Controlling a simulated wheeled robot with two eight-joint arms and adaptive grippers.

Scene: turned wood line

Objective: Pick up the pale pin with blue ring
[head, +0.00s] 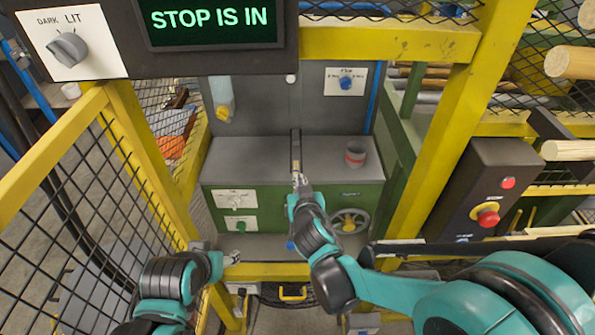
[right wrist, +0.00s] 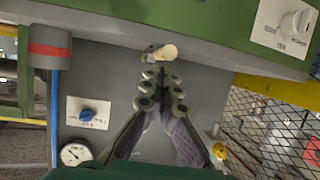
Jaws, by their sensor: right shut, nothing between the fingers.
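A short pale cylinder (right wrist: 166,53), which looks like the pin, shows just beyond my fingertips in the right wrist view. Its blue ring cannot be made out there. In the head view I cannot pick the pin out clearly; my right gripper is in front of that area. My right gripper (head: 299,181) is over the front of the grey bench top (head: 245,160). Its fingers (right wrist: 163,80) are shut and empty, pointing towards the pale cylinder and apart from it. My left gripper (head: 231,258) is low at the left, away from the bench; its jaws are too small to read.
A grey panel with a blue knob (head: 346,83) rises behind. Yellow frame posts and mesh (head: 75,190) bound the left; a red-button box (head: 487,200) is at right.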

